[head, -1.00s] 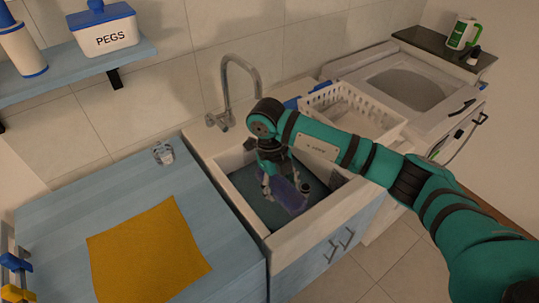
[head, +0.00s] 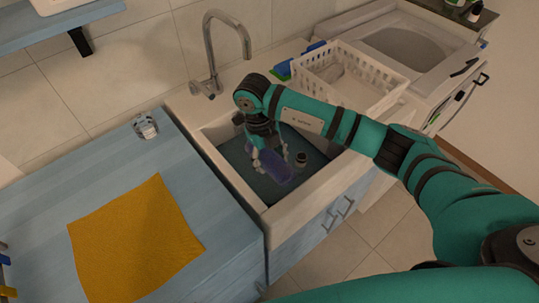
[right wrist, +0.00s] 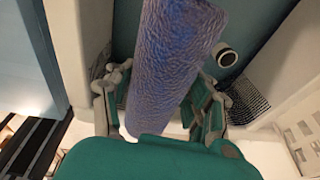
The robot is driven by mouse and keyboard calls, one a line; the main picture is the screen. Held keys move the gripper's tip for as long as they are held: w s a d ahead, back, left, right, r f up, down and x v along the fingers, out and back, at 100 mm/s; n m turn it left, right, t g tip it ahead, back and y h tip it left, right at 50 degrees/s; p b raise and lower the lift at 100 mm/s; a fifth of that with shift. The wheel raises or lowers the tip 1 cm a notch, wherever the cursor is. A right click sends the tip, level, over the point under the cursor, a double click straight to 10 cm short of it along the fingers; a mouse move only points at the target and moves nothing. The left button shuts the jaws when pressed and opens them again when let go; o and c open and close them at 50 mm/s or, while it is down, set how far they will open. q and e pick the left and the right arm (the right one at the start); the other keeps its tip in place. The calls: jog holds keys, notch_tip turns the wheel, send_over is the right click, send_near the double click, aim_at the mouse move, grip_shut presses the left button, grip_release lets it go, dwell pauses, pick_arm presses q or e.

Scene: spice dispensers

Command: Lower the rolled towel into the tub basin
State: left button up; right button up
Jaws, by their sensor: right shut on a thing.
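The rolled towel (head: 276,168), purple-blue with a ribbed texture, is inside the white-walled tub basin (head: 268,219), low over its teal bottom. In the right wrist view the towel (right wrist: 172,60) runs up the middle of the picture, between the fingers. My right gripper (head: 270,158) reaches down into the basin from above and is shut on the towel. I cannot tell whether the towel touches the bottom, as its underside is hidden. My left gripper is not in view.
A metal faucet (head: 209,55) stands behind the basin. A small round dark-topped fitting (head: 301,159) is in the basin beside the towel. A white basket (head: 385,85) is to the right. A blue counter (head: 40,195) with a yellow cloth (head: 135,240) lies left.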

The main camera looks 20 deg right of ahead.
notch_tip(320, 180, down, 14)
jog(key=b, duration=0.9)
jog(key=shift+r+b, duration=0.2)
jog(key=shift+b, duration=0.15)
jog(key=shift+f+b, duration=0.65)
jog(key=shift+f, duration=0.2)
jog(key=o, duration=1.6)
jog(key=r, duration=0.4)
jog(key=w+a+r, duration=0.1)
jog(key=r, duration=0.6)
jog(key=shift+w+a+r, duration=0.15)
jog(key=shift+a+r, duration=0.15)
jog(key=shift+r, duration=0.1)
